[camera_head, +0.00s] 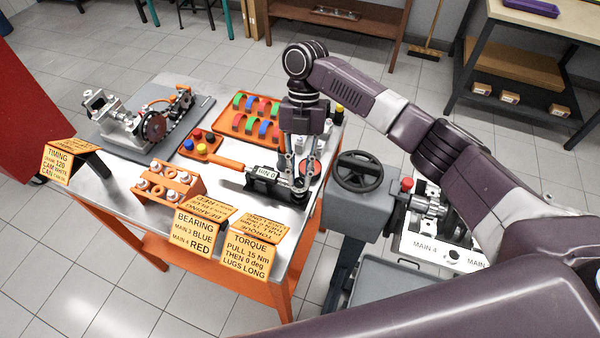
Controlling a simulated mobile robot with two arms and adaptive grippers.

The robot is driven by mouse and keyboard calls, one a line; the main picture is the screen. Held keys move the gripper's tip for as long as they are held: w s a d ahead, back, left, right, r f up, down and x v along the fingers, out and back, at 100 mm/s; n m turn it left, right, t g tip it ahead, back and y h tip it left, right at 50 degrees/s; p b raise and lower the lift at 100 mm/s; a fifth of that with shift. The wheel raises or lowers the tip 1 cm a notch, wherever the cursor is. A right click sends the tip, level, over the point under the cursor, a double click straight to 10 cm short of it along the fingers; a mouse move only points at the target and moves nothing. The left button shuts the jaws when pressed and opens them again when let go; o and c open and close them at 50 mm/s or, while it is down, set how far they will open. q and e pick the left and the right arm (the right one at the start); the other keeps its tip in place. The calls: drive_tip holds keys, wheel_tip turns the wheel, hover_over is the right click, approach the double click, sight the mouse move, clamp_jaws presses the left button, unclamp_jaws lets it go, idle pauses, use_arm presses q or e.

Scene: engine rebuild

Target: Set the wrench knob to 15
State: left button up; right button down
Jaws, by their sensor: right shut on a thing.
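The wrench (262,179) lies on the steel-topped bench near its right side, with an orange handle (227,161) pointing left and a dark body. A white display on it reads something like "0", partly unclear. My right gripper (301,186) reaches down from above onto the right end of the wrench, with its fingers closed around a part there. That part is most likely the knob, which the fingers largely hide; its setting cannot be read. An orange torque card (247,259) at the front edge reads "PULL 15 Nm THEN 0 deg LUGS LONG". My left gripper is out of view.
Behind the wrench is an orange tray (233,127) of coloured bearing shells. A small orange tray of coloured caps (200,145), an orange block (166,183) and an engine assembly (148,122) stand left. A handwheel (360,171) stands right of the bench.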

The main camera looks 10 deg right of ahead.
idle(0.3)
drive_tip(key=c, duration=1.8)
unclamp_jaws()
drive_tip(key=shift+w+r, duration=0.1)
drive_tip(key=v, duration=1.1)
drive_tip(key=shift+r, duration=0.4)
